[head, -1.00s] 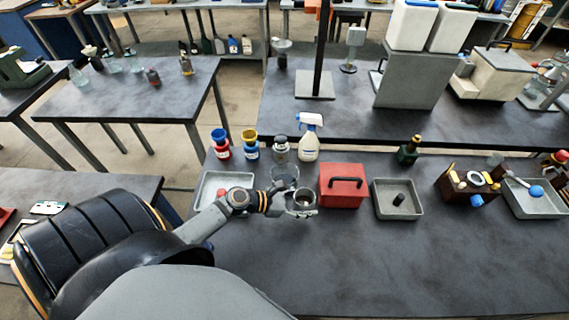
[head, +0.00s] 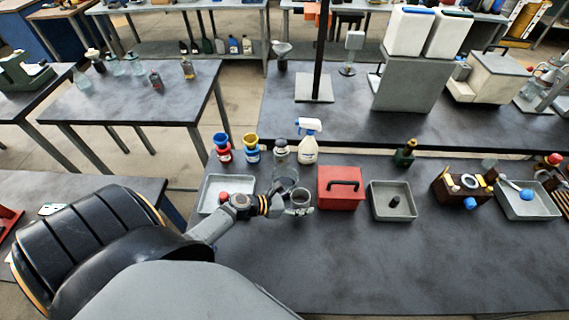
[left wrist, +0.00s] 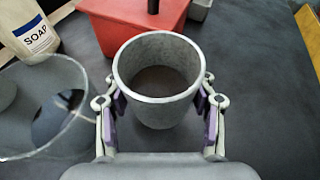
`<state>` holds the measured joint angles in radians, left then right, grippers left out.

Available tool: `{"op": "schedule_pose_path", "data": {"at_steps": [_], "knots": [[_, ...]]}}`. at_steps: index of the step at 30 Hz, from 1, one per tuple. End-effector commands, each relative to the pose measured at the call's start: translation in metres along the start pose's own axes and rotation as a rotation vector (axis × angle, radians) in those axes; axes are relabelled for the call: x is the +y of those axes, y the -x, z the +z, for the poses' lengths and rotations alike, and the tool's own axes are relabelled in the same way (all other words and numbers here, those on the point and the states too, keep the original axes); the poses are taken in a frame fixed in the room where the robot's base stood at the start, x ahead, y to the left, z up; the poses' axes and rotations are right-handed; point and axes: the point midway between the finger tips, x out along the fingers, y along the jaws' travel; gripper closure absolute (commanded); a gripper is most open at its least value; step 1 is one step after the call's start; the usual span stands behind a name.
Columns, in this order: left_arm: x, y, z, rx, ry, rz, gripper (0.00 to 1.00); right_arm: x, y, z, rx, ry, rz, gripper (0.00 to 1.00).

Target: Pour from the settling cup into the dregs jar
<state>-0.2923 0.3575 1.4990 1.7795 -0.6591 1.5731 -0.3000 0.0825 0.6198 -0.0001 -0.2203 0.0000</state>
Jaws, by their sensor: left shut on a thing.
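The settling cup (left wrist: 158,85) is a grey, round, open-topped cup with dark contents low inside. It is in the middle of the left wrist view and also shows in the head view (head: 301,197). My left gripper (left wrist: 161,108) is shut on it, with purple finger pads on both sides of its wall. The cup looks roughly upright; its base is hidden. A clear glass vessel (left wrist: 45,118), probably the dregs jar, stands just left of the cup, and in the head view (head: 285,177) it is just behind it. My right gripper is not in view.
A red box (head: 338,188) is right of the cup, with a grey tray (head: 378,211) beyond it. A spray bottle (head: 309,150) marked SOAP stands behind. Another tray (head: 209,203) lies left, partly behind my arm. The front of the table (head: 400,270) is clear.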

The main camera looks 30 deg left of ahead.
Motion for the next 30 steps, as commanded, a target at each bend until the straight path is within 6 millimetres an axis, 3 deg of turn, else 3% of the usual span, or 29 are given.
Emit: {"op": "schedule_pose_path", "data": {"at_steps": [12,16,30], "knots": [[0.013,0.022,0.049,-0.037,0.236,-0.099,0.87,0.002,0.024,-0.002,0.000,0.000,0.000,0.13],[0.020,0.021,0.044,-0.047,0.314,-0.130,0.87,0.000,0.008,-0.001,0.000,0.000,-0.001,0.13],[0.036,0.030,0.061,-0.090,0.587,-0.245,0.87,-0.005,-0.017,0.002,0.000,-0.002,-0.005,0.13]]}}
